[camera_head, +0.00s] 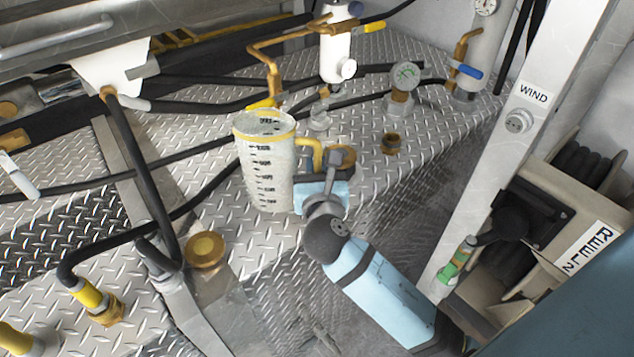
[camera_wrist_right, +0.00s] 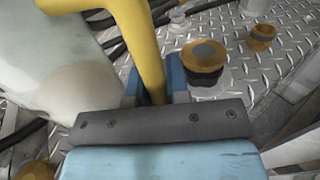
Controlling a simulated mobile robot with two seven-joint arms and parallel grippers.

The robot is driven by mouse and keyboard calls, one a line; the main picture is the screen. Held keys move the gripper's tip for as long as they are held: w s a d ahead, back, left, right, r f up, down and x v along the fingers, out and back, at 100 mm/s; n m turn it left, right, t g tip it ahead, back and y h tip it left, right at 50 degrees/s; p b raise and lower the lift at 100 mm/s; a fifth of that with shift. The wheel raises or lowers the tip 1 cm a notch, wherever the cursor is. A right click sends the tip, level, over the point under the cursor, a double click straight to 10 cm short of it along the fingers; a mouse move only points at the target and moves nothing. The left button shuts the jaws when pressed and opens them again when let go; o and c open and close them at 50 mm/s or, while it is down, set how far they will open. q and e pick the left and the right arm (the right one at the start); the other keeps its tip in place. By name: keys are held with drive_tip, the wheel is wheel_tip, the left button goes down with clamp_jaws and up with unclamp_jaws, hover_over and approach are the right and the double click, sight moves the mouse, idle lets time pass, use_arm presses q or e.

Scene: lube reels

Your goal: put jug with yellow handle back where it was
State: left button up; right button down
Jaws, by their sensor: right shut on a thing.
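The jug (camera_head: 265,165) is a translucent white measuring jug with dark scale marks, a yellow rim and a yellow handle (camera_head: 312,150). It is upright at the middle of the head view, over the diamond-plate deck. I cannot tell whether its base touches the plate. My right gripper (camera_head: 322,188) is at the jug's right side, shut on the handle. In the right wrist view the yellow handle (camera_wrist_right: 148,50) runs down between the blue fingers, and the jug's pale body (camera_wrist_right: 50,65) fills the left. My left gripper is not in view.
A brass cap (camera_head: 205,250) stands on the deck left of the jug. Black hoses (camera_head: 125,165) cross the plate on the left. A pressure gauge (camera_head: 405,76) and white filter (camera_head: 336,50) stand behind. A white post (camera_head: 490,150) and hose reel (camera_head: 540,225) bound the right.

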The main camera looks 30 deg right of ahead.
wheel_tip(320, 180, down, 3)
drive_tip(key=shift+r+b, duration=0.1)
drive_tip(key=shift+b, duration=0.35)
drive_tip(key=shift+f, duration=0.35)
drive_tip(key=c, duration=1.1)
unclamp_jaws()
drive_tip(key=shift+f, duration=0.1)
